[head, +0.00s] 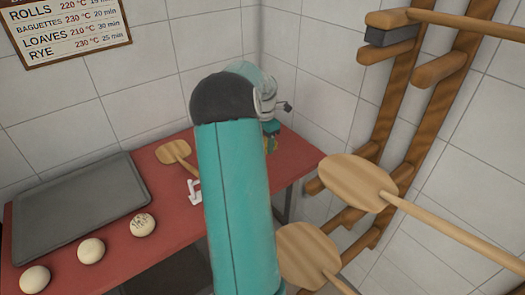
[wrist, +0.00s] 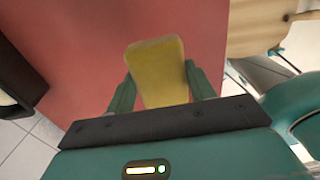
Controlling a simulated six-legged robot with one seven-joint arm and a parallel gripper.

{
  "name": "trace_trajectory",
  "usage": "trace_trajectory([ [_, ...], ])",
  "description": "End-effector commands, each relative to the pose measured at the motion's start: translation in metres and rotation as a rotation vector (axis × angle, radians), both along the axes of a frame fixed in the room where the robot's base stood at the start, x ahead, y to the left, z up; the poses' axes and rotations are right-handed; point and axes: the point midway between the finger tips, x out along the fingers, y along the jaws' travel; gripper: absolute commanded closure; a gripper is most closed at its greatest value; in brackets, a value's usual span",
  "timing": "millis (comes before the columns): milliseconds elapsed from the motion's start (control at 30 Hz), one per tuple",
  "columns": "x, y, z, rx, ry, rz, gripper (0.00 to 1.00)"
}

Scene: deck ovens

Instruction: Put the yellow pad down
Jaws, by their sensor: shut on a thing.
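The yellow pad (wrist: 157,72) is a worn, flat-looking block between the two green fingers of my gripper (wrist: 158,82) in the wrist view. The gripper is shut on it, and the pad's end sticks out past the fingertips. Behind it is the red tabletop (wrist: 85,45); I cannot tell whether the pad touches it. In the head view my arm covers most of the gripper (head: 271,130), which is over the right end of the red table (head: 165,215). The pad is mostly hidden there.
A dark tray (head: 80,205) lies at the table's left, with three round buns along its front. A small wooden paddle (head: 175,152) and a white object (head: 195,190) lie near my arm. Wooden peels (head: 358,182) on a wall rack stick out at the right.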

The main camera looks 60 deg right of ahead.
Motion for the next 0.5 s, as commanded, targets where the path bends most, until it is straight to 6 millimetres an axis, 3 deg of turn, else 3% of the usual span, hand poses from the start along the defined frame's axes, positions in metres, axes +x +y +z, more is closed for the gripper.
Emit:
trace_trajectory([
  [100, 0.009, -0.013, -0.019, 0.001, 0.002, 0.000, 0.71],
  [367, 0.017, -0.025, -0.035, 0.000, 0.000, 0.001, 0.71],
  [500, 0.020, -0.029, -0.055, 0.002, 0.001, 0.001, 0.71],
])
